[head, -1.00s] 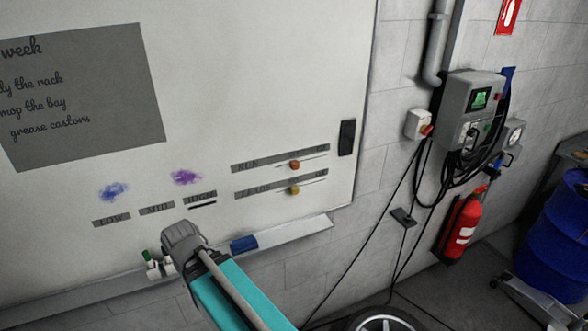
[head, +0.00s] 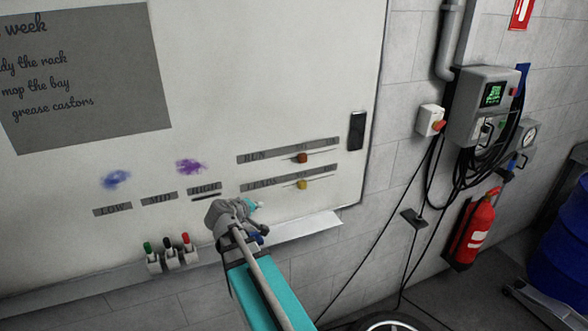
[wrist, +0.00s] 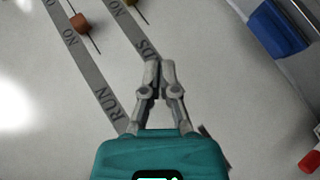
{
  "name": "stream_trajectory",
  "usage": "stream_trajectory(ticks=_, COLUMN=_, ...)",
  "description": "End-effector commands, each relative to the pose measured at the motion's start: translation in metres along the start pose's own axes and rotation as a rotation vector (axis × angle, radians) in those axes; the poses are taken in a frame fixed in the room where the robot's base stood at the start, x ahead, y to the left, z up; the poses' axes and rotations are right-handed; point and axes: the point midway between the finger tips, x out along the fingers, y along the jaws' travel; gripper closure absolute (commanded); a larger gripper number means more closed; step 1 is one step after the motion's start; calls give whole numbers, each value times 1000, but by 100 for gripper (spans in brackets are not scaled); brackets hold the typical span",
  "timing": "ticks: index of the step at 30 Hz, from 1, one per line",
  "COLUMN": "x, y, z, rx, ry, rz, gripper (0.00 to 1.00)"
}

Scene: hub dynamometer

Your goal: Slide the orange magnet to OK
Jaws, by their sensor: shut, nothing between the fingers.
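The orange magnet (head: 302,158) sits on the thin line under the RUN strip (head: 270,154) on the whiteboard, beside a small mark. In the wrist view the orange magnet (wrist: 80,22) is at the upper left, close to a NO label (wrist: 70,38). The OK lettering is too small to read at the strip's right end in the head view. My gripper (wrist: 160,66) is shut and empty, over the LEADS strip and apart from the magnet. In the head view my gripper (head: 254,206) is below and left of the magnet, partly hidden by my wrist.
A yellow magnet (head: 302,184) sits on the LEADS line just below. Markers (head: 169,254) stand at the board's lower edge, left of a white tray (head: 312,224). A blue block (wrist: 280,28) lies right of my fingers. A dark phone-like object (head: 357,130) hangs right of the strips.

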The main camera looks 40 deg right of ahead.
Motion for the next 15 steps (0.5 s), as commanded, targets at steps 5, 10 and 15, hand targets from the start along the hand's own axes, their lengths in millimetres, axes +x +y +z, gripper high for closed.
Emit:
stream_trajectory(ticks=5, x=30, y=33, z=-9, rx=-99, ry=68, rz=196, gripper=100)
stream_trajectory(ticks=10, x=46, y=60, z=-18, rx=-208, ry=123, rz=350, gripper=100)
stream_trajectory(ticks=15, x=54, y=75, z=-24, rx=-288, ry=156, rz=441, gripper=100)
